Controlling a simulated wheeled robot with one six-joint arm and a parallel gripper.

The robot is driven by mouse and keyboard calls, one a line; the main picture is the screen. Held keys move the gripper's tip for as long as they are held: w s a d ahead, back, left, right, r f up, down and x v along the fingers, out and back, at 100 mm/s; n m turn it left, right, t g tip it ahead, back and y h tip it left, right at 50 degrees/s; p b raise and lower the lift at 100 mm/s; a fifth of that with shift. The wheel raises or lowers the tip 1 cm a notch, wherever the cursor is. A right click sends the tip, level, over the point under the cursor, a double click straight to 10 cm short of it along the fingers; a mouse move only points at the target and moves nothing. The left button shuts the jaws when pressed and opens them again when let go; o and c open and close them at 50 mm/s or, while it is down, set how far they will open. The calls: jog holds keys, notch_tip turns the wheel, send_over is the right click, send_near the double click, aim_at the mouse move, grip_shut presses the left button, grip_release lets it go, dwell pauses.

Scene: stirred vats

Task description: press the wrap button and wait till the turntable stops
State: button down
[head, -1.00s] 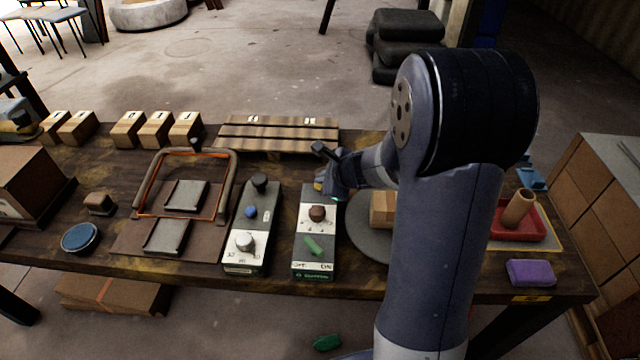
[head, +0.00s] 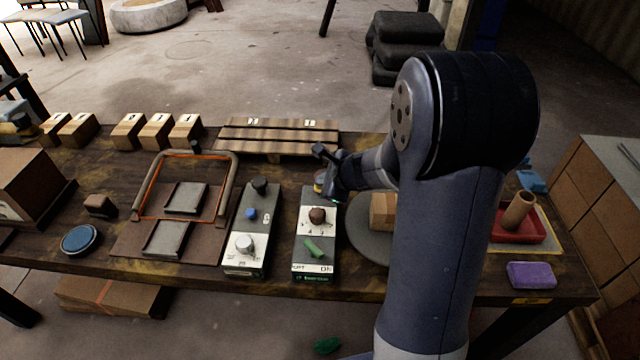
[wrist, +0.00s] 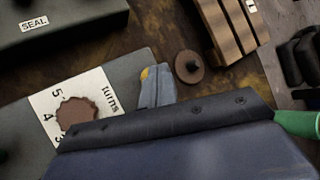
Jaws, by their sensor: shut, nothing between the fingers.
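In the wrist view the brown knob (wrist: 78,115) sits on a plate marked "turns". My gripper (head: 328,188) is shut and empty, low over the far end of this box; its fingers also show in the wrist view (wrist: 155,85). A small yellow patch shows at the fingertips. No wrap button is clearly visible, and I cannot tell contact. The grey turntable (head: 362,240) carries a wooden block (head: 382,210), partly behind my arm.
Left of the wrap box stands a second control box (head: 238,258), labelled SEAL in the wrist view (wrist: 35,23). A wooden pallet (head: 280,135) lies behind. A red tray (head: 530,233) and a purple block (head: 531,275) are at the right. Several wooden blocks line the back left.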

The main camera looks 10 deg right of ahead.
jog(key=shift+r+p, duration=0.4)
jog(key=shift+r, duration=0.3)
